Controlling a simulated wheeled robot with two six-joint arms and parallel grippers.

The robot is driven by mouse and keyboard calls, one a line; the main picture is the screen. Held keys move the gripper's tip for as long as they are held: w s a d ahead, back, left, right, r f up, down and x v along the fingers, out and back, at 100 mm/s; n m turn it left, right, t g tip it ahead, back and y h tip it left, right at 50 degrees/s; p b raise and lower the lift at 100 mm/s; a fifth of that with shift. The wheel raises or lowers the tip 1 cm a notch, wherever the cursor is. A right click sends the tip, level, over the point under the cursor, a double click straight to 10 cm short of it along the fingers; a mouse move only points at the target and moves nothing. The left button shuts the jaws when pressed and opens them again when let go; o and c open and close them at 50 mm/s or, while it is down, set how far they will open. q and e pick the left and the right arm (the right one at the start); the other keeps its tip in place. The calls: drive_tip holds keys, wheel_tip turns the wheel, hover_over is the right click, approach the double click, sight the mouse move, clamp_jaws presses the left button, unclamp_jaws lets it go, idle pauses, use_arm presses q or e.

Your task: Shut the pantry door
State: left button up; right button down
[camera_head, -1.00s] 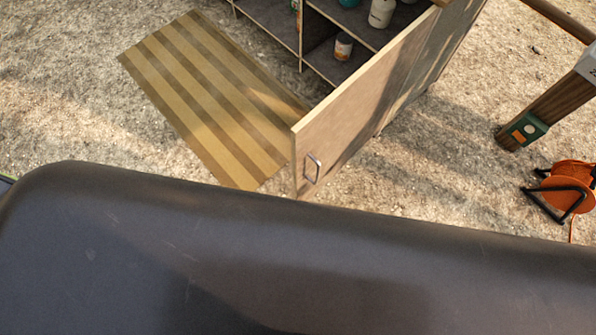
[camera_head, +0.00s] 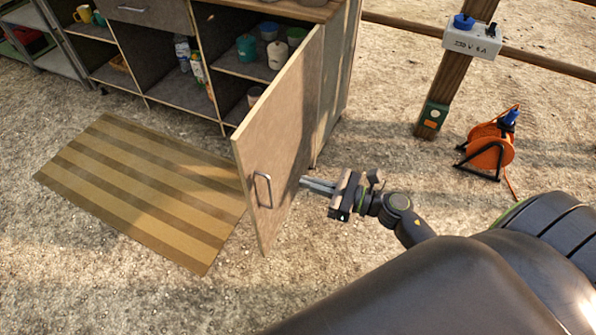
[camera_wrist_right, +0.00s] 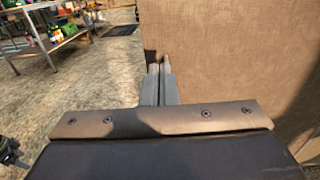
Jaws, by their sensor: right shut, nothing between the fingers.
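The pantry door (camera_head: 285,135) is a light wooden panel standing wide open from the cabinet (camera_head: 335,85), with its free edge toward me.
Open shelves hold pots, a bottle (camera_head: 183,52) and cups. A striped mat (camera_head: 145,190) lies on the gravel left of the door. An orange cable reel (camera_head: 490,148) and a wooden post (camera_head: 447,85) with a socket box (camera_head: 472,38) stand at the right.

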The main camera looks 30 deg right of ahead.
sight(251, 164)
drive_tip(key=p+x, duration=0.2)
drive_tip(key=x, duration=0.8)
drive_tip(key=shift+w+a+r, duration=0.1)
drive_tip(key=shift+w+a, duration=0.15)
drive_tip(key=shift+w, duration=0.05)
use_arm(q)
drive_tip(key=shift+s+a+f, duration=0.2)
drive_tip(key=shift+s+f, duration=0.05)
drive_tip(key=shift+s, duration=0.55)
drive_tip(key=shift+s+a+f, duration=0.15)
drive_tip(key=shift+s+f, duration=0.05)
drive_tip(key=shift+s, duration=0.55)
use_arm(e)
drive_tip(key=shift+w+a, duration=0.45)
drive_tip(key=shift+w, duration=0.05)
